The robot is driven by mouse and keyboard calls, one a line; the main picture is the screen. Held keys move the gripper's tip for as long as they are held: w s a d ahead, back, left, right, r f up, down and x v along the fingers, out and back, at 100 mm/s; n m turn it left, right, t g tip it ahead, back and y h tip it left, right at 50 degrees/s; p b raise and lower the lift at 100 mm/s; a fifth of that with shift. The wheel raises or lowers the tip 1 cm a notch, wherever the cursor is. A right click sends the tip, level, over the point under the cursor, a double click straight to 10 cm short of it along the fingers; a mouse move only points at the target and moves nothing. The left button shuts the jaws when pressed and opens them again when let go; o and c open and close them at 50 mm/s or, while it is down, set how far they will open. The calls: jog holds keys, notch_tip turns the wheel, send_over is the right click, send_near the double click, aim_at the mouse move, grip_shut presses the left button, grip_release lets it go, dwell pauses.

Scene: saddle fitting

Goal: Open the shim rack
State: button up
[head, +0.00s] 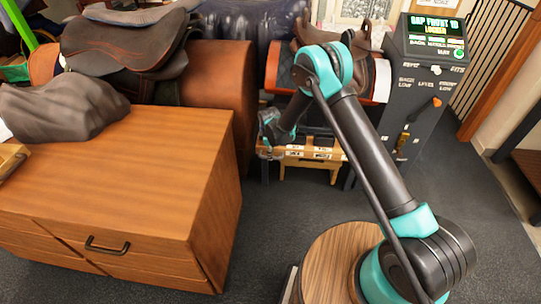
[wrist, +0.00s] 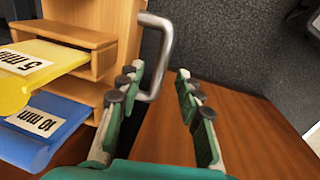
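The shim rack (wrist: 122,30) is pale wood and fills the upper left of the wrist view. A yellow shim marked 5 mm (wrist: 35,62) and a blue shim marked 10 mm (wrist: 45,125) stick out from it. A metal bar handle (wrist: 166,45) stands out from the rack's right side. My gripper (wrist: 157,78) is open, and the handle's bar shows between its fingertips in the picture. The left finger overlaps the handle's lower end; contact cannot be told. In the head view my gripper (head: 267,150) is small, beside a pale wooden piece with white labels (head: 310,155).
A brown wooden surface (wrist: 250,130) lies below and right of the fingers, with grey carpet beyond. A wooden cabinet (head: 140,160) stands at the left with a dark saddle (head: 115,40) behind it. A grey console (head: 425,90) with a lit screen stands at the right.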

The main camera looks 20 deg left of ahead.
notch_tip(320, 180, up, 9)
jog(key=s, duration=0.1)
jog(key=shift+s+d+r, duration=0.2)
jog(key=shift+s, duration=0.15)
dwell(0.3)
jog(key=w+d+r+m, duration=0.1)
jog(key=d+r+m, duration=0.2)
jog(key=d+r, duration=0.55)
jog(key=d+r+m, duration=0.3)
jog(key=d+r, duration=0.2)
jog(key=d, duration=0.6)
jog(key=s+d+r+m+t, duration=0.1)
jog(key=s+d+r+m, duration=0.2)
jog(key=d, duration=0.5)
jog(key=s+d+r+m, duration=0.3)
jog(key=s+d+r, duration=0.1)
jog(key=d, duration=0.4)
jog(key=s+d+f+m+t, duration=0.1)
jog(key=s+d+m, duration=0.7)
jog(key=s+d, duration=0.6)
jog(key=s, duration=0.3)
jog(key=shift+s+d+m+h, duration=0.3)
jog(key=shift+s+d+m, duration=0.05)
jog(key=shift+s+m, duration=0.05)
